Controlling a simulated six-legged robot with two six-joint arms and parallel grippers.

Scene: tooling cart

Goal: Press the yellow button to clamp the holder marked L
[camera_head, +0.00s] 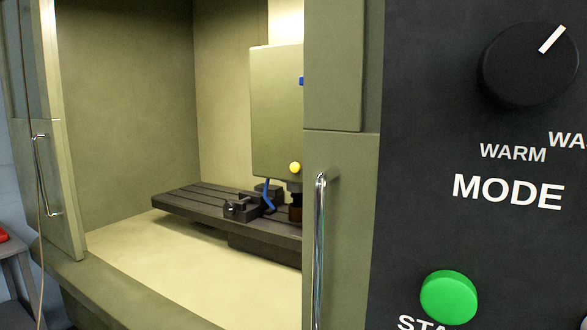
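A small round yellow button (295,168) shows inside the machine, at the lower right of a pale boxy housing (277,112). Below it is a dark stubby part (295,190), partly cut off by the door edge. No holder with a readable L mark can be made out. Neither of my grippers is in view.
A dark slotted table (190,205) carries a small vise-like block (238,208) and a blue lever (269,194). The right door (341,200) with its chrome handle (320,240) covers part of the opening. A dark panel has a MODE knob (525,70) and green button (449,297).

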